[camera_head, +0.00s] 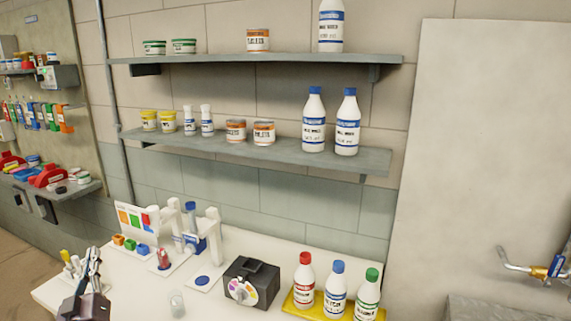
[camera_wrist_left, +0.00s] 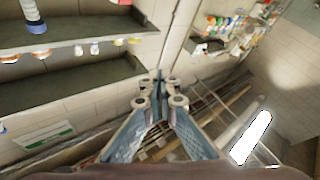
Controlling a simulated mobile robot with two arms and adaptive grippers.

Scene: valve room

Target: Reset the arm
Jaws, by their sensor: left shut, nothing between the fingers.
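My left gripper (camera_head: 93,262) shows at the lower left of the head view, over the left end of the white table (camera_head: 222,298). It points up and its fingers are together with nothing between them. In the left wrist view the same gripper (camera_wrist_left: 157,80) is in the middle, its fingertips meeting. My right gripper is not in view.
Shelves (camera_head: 260,151) with bottles and tins hang on the wall behind the table. A dark box with a dial (camera_head: 251,283), a small clear cup (camera_head: 176,303) and a yellow tray (camera_head: 297,309) with three bottles stand on the table. A valve (camera_head: 555,266) is at the right.

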